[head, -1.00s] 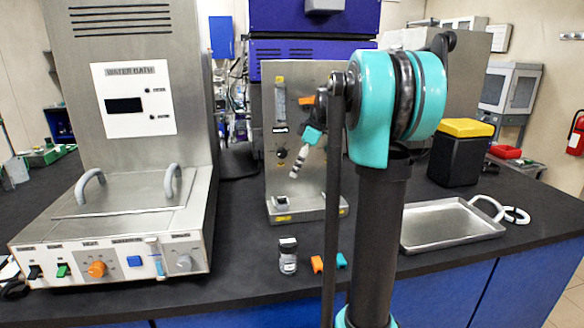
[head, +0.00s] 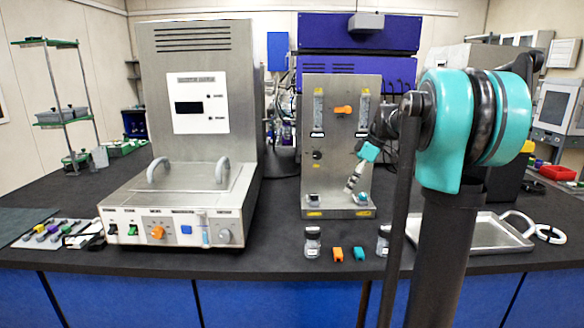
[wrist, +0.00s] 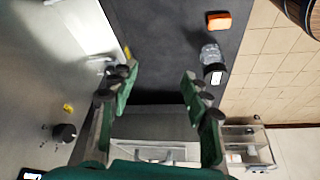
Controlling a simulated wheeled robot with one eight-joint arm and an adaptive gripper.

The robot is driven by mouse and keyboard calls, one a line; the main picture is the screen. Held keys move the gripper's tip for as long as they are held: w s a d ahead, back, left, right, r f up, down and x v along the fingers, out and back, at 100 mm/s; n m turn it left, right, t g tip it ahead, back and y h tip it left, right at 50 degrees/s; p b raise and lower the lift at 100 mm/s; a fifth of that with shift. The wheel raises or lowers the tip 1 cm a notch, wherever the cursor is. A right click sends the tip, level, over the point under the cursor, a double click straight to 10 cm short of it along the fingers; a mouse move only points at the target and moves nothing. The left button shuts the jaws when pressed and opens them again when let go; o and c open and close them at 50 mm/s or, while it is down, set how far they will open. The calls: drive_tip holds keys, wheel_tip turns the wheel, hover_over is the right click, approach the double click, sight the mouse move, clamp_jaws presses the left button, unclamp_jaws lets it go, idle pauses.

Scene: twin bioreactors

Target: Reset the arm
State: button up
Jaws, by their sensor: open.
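My gripper (wrist: 157,84) is open in the wrist view, with two green fingers apart and nothing between them. In the head view my arm stands upright at the right and reaches toward the front of the metal bioreactor panel (head: 341,110); the gripper itself is too small there to make out. The wrist view shows the panel's metal face (wrist: 40,75) close at the left. An orange piece (wrist: 219,21) and a clear bottle with a dark cap (wrist: 211,58) lie to the right of the fingers, apart from them.
The water bath (head: 190,130) stands left of the panel. A small bottle (head: 313,242), an orange piece (head: 338,254) and a teal piece (head: 359,254) are near the bench's front edge. A second bottle (head: 383,238) is partly hidden by my arm. A metal tray (head: 487,240) sits at right.

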drive_tip(key=s+f+m, duration=0.2)
drive_tip(key=s+f, duration=0.2)
drive_tip(key=s, duration=0.1)
drive_tip(key=s+a+f+m+t+h, duration=0.1)
drive_tip(key=s+f+m, duration=0.2)
drive_tip(key=s+f, duration=0.2)
drive_tip(key=s+a+f+m+h, duration=0.1)
drive_tip(key=s+f+m, duration=0.1)
drive_tip(key=s+f, duration=0.3)
drive_tip(key=shift+s+f+m, duration=0.15)
drive_tip(key=shift+s+m, duration=0.25)
drive_tip(key=shift+s, duration=0.25)
drive_tip(key=s+f+m+t+h, duration=0.1)
drive_tip(key=s+f+m, duration=0.4)
drive_tip(key=s+f, duration=0.5)
drive_tip(key=s+d+h, duration=0.1)
drive_tip(key=s, duration=0.2)
drive_tip(key=shift+s+m+t, duration=0.2)
drive_tip(key=shift+m+t, duration=0.1)
drive_tip(key=shift+m, duration=0.1)
